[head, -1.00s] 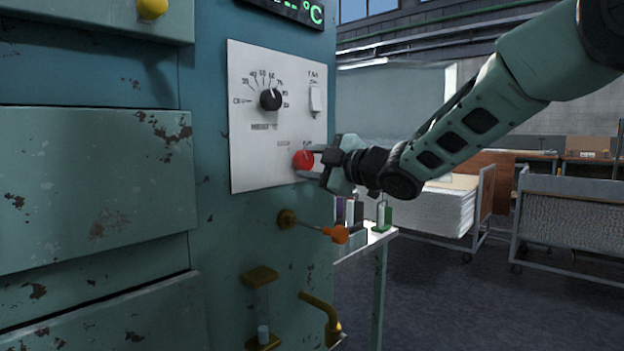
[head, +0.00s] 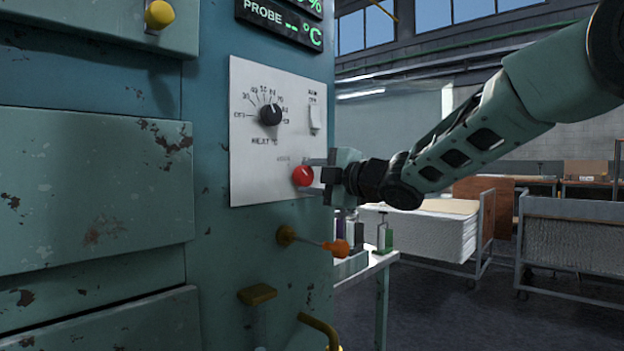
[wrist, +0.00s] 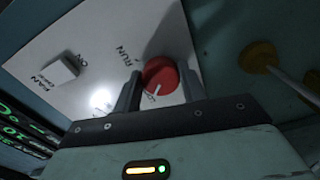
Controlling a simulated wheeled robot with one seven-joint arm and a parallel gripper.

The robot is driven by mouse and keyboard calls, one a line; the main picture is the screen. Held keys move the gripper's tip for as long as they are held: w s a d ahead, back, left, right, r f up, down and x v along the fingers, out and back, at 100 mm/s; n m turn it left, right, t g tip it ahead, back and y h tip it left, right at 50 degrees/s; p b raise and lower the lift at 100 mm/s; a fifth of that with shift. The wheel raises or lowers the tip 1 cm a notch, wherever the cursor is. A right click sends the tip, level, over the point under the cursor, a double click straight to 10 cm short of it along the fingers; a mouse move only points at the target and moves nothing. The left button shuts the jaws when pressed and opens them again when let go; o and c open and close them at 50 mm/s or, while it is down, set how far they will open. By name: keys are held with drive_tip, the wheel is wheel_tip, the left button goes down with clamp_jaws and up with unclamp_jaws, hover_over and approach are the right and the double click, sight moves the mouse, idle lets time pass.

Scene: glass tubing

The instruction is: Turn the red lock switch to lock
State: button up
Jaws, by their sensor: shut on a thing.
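The red lock switch (head: 302,176) is a round red knob low on the white control panel (head: 245,185). My gripper (head: 316,171) reaches it from the right and is shut on it. In the wrist view the red knob (wrist: 160,74) sits between the two dark fingers (wrist: 157,92). Its white pointer line points down toward my gripper body, at a partly hidden label that seems to begin "LO". The "RUN" label (wrist: 122,56) is to the knob's upper left.
A black dial (head: 270,114) and a white rocker switch (head: 315,117) are on the panel above. An orange-tipped lever (head: 337,247) sticks out below. A yellow knob (head: 159,14) is at upper left.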

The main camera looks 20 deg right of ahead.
drive_tip(key=o, duration=1)
drive_tip(key=p+v, duration=0.1)
drive_tip(key=v, duration=1.6)
drive_tip(key=shift+s+d+p, duration=0.1)
drive_tip(key=shift+s+p, duration=0.1)
drive_tip(key=shift+p, duration=0.2)
